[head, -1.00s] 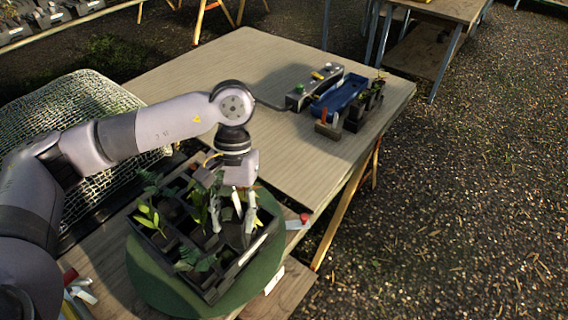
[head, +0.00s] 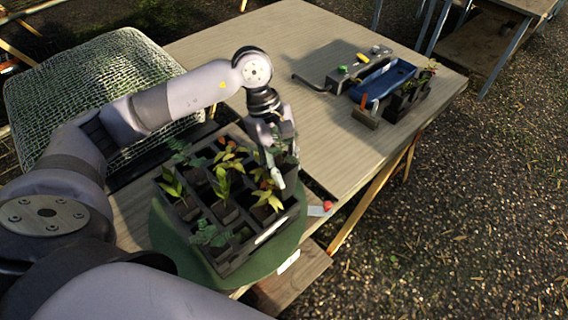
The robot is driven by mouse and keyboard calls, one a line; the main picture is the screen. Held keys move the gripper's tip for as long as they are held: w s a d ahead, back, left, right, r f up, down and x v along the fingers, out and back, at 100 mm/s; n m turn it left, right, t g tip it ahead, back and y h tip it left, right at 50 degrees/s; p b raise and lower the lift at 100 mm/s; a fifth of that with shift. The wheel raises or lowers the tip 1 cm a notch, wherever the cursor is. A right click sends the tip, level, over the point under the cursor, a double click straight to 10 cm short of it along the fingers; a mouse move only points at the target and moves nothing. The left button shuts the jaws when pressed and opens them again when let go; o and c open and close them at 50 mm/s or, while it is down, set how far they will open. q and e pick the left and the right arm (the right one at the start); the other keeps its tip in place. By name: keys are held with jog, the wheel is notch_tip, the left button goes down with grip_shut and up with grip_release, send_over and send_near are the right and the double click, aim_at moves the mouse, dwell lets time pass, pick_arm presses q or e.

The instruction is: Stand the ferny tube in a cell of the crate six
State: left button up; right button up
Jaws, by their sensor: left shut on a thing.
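A black crate (head: 232,267) with several cells stands on a round green base at the near end of the table. I take it for crate six; its pale front label is too small to read. Several leafy seedlings stand in its cells, with bare cells between them. My left gripper (head: 275,172) is over the crate's back right part, pointing down, shut on a tube. Blue-green ferny leaves (head: 279,143) show at its fingers; the tube's body is mostly hidden. Other ferny plants are at the crate's back left (head: 182,151) and front (head: 208,234). My right gripper is out of view.
A blue tray (head: 382,80), a grey holder (head: 352,67) and a small dark crate of seedlings (head: 408,99) stand at the table's far right. A red-tipped item (head: 322,208) lies right of the crate. The table's middle is clear.

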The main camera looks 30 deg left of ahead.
pick_arm(q)
jog(key=shift+s+f, duration=0.1)
jog(key=shift+f, duration=0.75)
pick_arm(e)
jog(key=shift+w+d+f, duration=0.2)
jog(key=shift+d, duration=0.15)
pick_arm(q)
jog(key=shift+f+b, duration=0.1)
jog(key=shift+b, duration=0.3)
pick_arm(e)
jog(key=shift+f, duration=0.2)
pick_arm(q)
jog(key=shift+f+b, duration=0.2)
jog(key=shift+b, duration=0.25)
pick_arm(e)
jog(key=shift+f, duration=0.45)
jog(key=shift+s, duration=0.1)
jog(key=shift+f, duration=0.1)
